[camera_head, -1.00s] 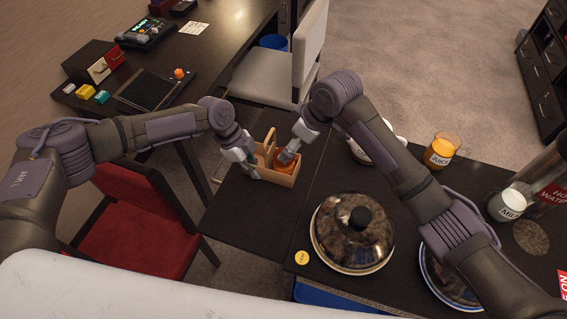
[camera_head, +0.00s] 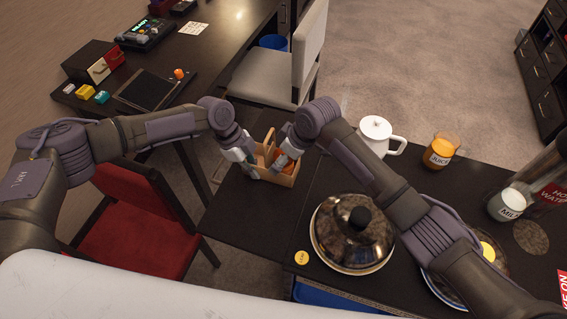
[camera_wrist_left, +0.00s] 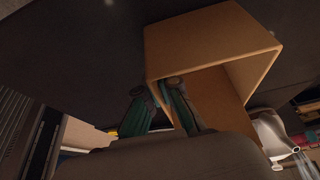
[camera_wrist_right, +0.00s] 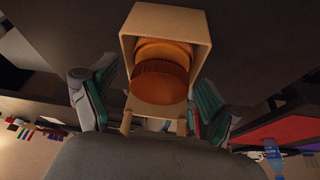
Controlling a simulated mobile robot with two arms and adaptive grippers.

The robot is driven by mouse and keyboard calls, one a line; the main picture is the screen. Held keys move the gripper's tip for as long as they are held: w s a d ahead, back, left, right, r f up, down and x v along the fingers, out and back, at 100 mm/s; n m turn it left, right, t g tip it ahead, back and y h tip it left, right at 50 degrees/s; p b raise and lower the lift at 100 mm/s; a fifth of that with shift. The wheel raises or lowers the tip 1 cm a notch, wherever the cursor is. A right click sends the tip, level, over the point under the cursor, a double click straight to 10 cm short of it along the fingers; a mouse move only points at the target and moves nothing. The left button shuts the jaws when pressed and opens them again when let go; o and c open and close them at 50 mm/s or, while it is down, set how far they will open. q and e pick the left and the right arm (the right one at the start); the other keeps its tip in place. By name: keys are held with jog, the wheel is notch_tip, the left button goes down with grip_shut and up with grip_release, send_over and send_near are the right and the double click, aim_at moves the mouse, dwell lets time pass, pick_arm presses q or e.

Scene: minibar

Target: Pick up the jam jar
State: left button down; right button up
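The jam jar (camera_wrist_right: 162,78), with a round orange lid, is inside a small wooden carrier (camera_head: 283,180) on the dark table. In the right wrist view the jar sits within the carrier's walls, and a second orange rounded shape shows behind the lid. My right gripper (camera_head: 284,163) is over the carrier, its fingers (camera_wrist_right: 150,100) spread wide on either side of the jar, apart from it. My left gripper (camera_head: 252,170) is at the carrier's left side. In the left wrist view its fingers (camera_wrist_left: 156,88) are close together on the carrier's wall, one on each side.
A domed dish (camera_head: 345,245) stands in front and to the right. A white pot (camera_head: 376,130), a juice jug (camera_head: 440,152) and a milk container (camera_head: 508,204) stand on the right. The table's left part (camera_head: 240,215) before the carrier is bare. A red chair (camera_head: 125,215) is at left.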

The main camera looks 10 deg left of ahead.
pick_arm(q)
jog(key=shift+d, duration=0.1)
pick_arm(e)
jog(key=shift+d+f, duration=0.1)
jog(key=c, duration=1)
jog(key=shift+c, duration=0.2)
notch_tip(320, 180, up, 10)
jog(key=shift+r, duration=0.15)
pick_arm(q)
jog(key=c, duration=1.2)
grip_release()
jog(key=shift+c, duration=0.2)
